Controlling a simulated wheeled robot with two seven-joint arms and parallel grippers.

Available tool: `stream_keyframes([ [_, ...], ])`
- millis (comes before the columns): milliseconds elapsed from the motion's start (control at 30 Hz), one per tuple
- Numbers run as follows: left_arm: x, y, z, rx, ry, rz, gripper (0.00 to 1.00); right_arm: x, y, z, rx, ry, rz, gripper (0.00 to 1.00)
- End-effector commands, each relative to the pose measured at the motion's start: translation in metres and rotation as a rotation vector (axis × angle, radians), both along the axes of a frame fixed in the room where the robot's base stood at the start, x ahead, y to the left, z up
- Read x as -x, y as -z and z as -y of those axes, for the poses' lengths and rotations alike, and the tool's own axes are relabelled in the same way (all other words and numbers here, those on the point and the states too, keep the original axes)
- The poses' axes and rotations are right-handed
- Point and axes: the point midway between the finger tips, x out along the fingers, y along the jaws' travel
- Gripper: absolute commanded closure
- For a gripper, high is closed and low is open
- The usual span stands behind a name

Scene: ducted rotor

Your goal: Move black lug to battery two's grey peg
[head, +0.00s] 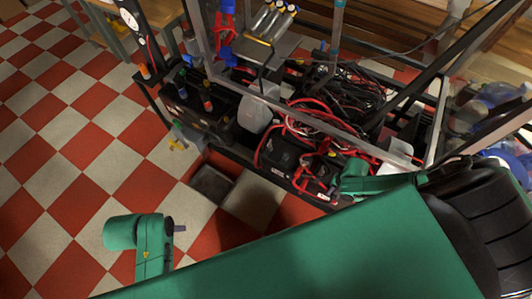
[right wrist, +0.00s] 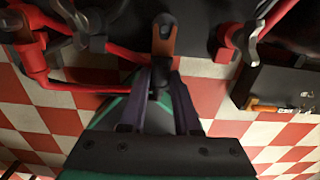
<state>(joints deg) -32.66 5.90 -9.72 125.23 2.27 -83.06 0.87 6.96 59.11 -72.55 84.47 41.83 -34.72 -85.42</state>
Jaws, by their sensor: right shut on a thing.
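In the right wrist view my right gripper (right wrist: 163,80) is shut on a dark lug (right wrist: 163,42) with a copper-brown end. The lug points away from the fingers over a dark surface. In the head view my green right wrist (head: 352,180) is at the front edge of the cart, above the batteries. One black battery (head: 282,153) shows left of it among red cables. I cannot tell which battery is number two, and its grey peg is not clearly visible. My left gripper is out of sight; only a green part of that arm shows at lower left.
Red cables (right wrist: 60,85) and a red lug (right wrist: 228,42) lie close to the held lug. A black box (right wrist: 275,90) stands at right. The checkered floor is open at left.

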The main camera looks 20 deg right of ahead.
Motion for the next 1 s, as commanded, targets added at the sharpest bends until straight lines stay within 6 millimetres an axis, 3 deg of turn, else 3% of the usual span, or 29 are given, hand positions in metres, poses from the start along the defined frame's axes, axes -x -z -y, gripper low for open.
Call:
stream_keyframes([
  [167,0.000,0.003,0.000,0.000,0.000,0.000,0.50,-0.004,0.000,0.004,0.001,0.001,0.002,1.00],
  [200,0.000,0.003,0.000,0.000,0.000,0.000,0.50,-0.004,0.000,0.004,0.000,0.000,0.001,0.62],
  [267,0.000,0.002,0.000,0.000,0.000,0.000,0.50,-0.004,0.000,0.004,0.000,0.000,0.001,0.39],
  [300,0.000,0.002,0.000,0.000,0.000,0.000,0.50,-0.003,0.000,0.004,0.000,0.000,0.001,0.35],
  [667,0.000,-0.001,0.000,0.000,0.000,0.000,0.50,-0.003,-0.007,0.004,-0.001,0.000,0.001,0.35],
  [767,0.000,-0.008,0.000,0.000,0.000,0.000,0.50,-0.003,-0.024,0.004,-0.001,-0.001,0.001,0.35],
  [1000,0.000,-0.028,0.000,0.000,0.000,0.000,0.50,-0.004,-0.095,0.005,0.002,-0.002,0.001,0.35],
])
